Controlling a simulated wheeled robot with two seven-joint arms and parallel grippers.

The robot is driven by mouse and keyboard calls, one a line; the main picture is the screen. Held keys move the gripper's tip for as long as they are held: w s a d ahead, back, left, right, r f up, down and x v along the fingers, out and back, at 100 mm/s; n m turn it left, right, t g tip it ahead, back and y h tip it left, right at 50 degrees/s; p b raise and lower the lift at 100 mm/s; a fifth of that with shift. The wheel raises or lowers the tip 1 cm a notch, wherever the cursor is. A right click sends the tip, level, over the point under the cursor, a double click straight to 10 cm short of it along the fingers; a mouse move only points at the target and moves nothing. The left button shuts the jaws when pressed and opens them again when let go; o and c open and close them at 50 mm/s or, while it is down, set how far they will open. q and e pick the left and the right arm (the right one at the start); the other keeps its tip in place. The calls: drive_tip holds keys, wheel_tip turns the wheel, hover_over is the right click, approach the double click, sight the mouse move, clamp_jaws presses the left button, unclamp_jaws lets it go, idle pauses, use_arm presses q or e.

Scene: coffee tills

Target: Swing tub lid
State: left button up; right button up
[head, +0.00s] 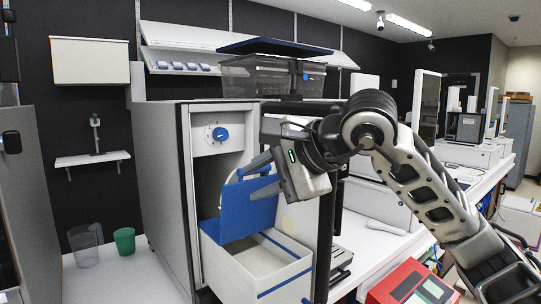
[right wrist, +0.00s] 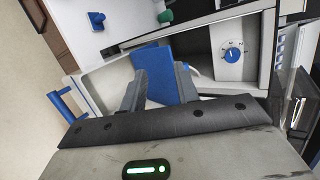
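A clear tub (head: 262,78) stands on top of the grey cabinet. Its dark blue lid (head: 272,47) is a flat panel over it, apparently raised at an angle. Below, a white open-topped bin (head: 262,262) with blue trim juts from the cabinet front. An upright blue panel (head: 248,210) stands at the bin's inner end and also shows in the right wrist view (right wrist: 164,88). My right gripper (head: 258,176) is in front of the blue panel, fingers apart. In the right wrist view the panel shows between the fingers (right wrist: 160,88); contact cannot be told. My left gripper is out of view.
The cabinet (head: 160,170) has a blue dial (head: 220,134) above the bin. A clear jug (head: 85,246) and a green cup (head: 124,240) stand at the left. A red-framed device (head: 410,286) is at the lower right, beside the white counter (head: 375,245).

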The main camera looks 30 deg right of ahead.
drive_tip(key=d+r+t+h, duration=0.1)
drive_tip(key=d+r+h, duration=0.2)
drive_tip(key=d, duration=0.1)
drive_tip(key=x, duration=0.7)
drive_tip(key=shift+w+m, duration=0.3)
drive_tip(key=shift+w, duration=0.1)
drive_tip(key=shift+s, duration=0.1)
drive_tip(key=c, duration=0.6)
